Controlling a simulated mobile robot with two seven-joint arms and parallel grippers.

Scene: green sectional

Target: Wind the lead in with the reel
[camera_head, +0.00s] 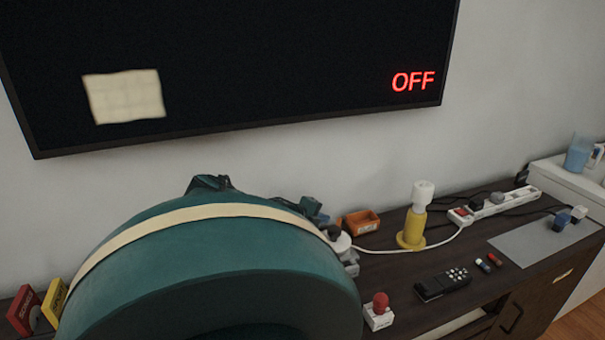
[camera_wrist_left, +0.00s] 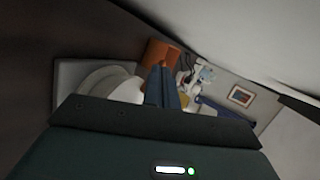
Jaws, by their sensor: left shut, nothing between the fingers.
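The reel (camera_head: 341,242) is a white round part on a grey base, partly hidden behind my large teal arm. It appears to be the pale round shape (camera_wrist_left: 108,84) in the left wrist view, over a grey square. The white lead (camera_head: 410,249) runs along the cabinet from the reel, past a yellow post with a white top (camera_head: 417,212), to the white power strip (camera_head: 495,205). My left gripper (camera_head: 327,226) is small and partly hidden beside the reel. In the left wrist view its fingers (camera_wrist_left: 161,88) are together and empty, next to the reel. I cannot tell whether they touch it. My right gripper is not visible.
An orange bin (camera_head: 361,222) stands just behind the reel. A red-knobbed white box (camera_head: 379,312), a black remote (camera_head: 442,284) and a grey mat (camera_head: 535,243) lie on the dark cabinet. A wall screen (camera_head: 250,70) reads OFF. Red and yellow blocks (camera_head: 24,309) stand at left.

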